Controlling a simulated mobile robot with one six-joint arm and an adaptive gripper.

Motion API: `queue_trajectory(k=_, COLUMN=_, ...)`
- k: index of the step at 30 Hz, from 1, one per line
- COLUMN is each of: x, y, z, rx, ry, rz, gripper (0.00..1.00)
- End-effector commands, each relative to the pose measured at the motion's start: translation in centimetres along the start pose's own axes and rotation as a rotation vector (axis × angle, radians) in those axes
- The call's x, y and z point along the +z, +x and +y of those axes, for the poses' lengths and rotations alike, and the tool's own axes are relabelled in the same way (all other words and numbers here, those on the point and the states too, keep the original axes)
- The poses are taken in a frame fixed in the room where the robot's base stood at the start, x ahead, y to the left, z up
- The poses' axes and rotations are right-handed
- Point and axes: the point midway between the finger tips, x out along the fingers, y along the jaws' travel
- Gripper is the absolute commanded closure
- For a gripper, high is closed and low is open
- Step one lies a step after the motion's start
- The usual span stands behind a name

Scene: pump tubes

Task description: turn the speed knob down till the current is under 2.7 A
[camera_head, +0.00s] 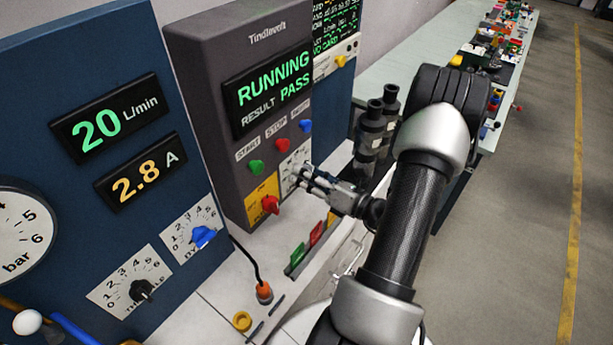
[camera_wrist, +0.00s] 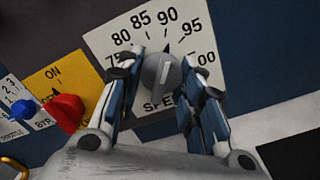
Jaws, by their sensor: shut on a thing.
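The grey speed knob (camera_wrist: 160,72) sits on a white dial plate (camera_wrist: 118,42) with marks including 80, 85, 90 and 95. Its exact pointer reading is hard to tell. My gripper (camera_wrist: 158,78) is shut on the knob, a finger on each side, in the wrist view. In the head view my gripper (camera_head: 308,178) reaches the dial plate (camera_head: 293,160) on the grey cabinet and hides most of the knob. The current display (camera_head: 139,184) reads 2.8 A in orange.
The flow display (camera_head: 112,118) reads 20 L/min. The cabinet screen (camera_head: 268,92) reads RUNNING, RESULT PASS. A red knob (camera_head: 269,204) on a yellow plate is left of my gripper. Green, red and blue buttons (camera_head: 282,144) sit above. Dark cylinders (camera_head: 373,128) stand behind my gripper.

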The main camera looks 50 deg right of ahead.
Motion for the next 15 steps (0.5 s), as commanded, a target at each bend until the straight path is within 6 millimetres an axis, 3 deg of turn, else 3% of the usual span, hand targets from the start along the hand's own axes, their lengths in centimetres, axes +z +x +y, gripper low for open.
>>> queue_trajectory(k=15, x=-0.05, y=-0.01, z=-0.06, rx=0.000, ry=-0.109, rz=0.001, gripper=0.90)
